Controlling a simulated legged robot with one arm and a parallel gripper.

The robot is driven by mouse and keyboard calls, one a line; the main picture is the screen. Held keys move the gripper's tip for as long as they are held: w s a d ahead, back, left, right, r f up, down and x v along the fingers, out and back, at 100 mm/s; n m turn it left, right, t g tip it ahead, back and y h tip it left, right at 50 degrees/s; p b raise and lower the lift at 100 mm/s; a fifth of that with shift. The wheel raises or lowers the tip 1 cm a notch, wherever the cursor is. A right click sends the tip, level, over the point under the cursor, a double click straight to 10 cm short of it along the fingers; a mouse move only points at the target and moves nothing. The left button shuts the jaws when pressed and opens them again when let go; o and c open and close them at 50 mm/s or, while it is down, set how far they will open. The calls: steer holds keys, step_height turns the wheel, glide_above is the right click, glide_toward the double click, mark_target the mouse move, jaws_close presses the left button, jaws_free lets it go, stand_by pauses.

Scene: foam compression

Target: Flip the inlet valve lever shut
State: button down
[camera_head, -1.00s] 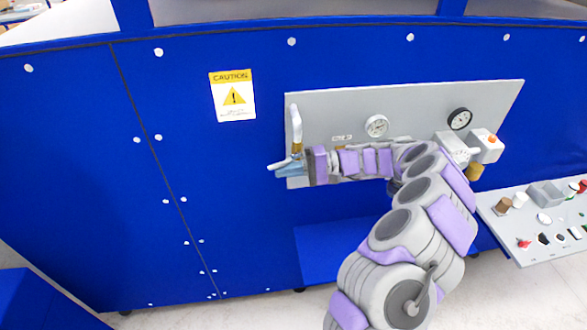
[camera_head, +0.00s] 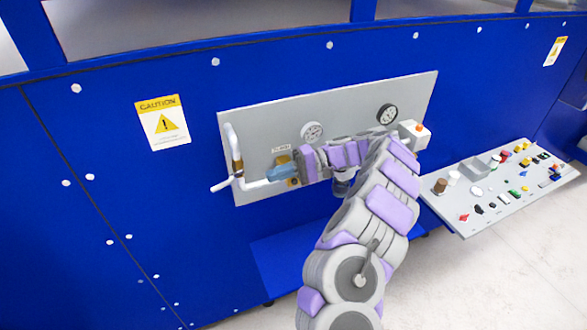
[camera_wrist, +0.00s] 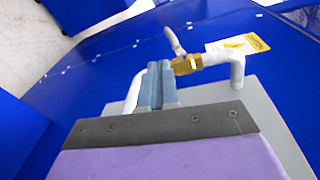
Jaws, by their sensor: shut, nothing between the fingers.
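The inlet valve has a brass body (camera_head: 237,168) on a bent white pipe (camera_head: 231,143) at the left end of the grey panel. Its pale lever (camera_head: 222,184) sticks out to the lower left of the valve. In the wrist view the brass valve (camera_wrist: 185,65) and the lever (camera_wrist: 174,41) show just beyond my fingertips, the lever pointing up and left. My gripper (camera_head: 272,173) has blue-grey fingers, shut and empty, just right of the valve. The shut fingers also show in the wrist view (camera_wrist: 155,72). I cannot tell whether they touch the pipe.
The grey panel (camera_head: 330,105) carries two gauges (camera_head: 312,132) (camera_head: 387,114) and a box with an orange button (camera_head: 415,133). A caution sign (camera_head: 163,122) is on the blue wall left of it. A shelf of small parts (camera_head: 470,220) stands at the right. A blue ledge (camera_head: 285,250) lies below.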

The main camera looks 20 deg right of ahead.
steer(key=shift+s+d+r+p, duration=0.1)
steer(key=shift+d+p, duration=0.3)
steer(key=shift+d, duration=0.75)
steer(key=shift+s+d+r+p, duration=0.1)
steer(key=shift+d+p, duration=0.3)
steer(key=shift+d, duration=0.75)
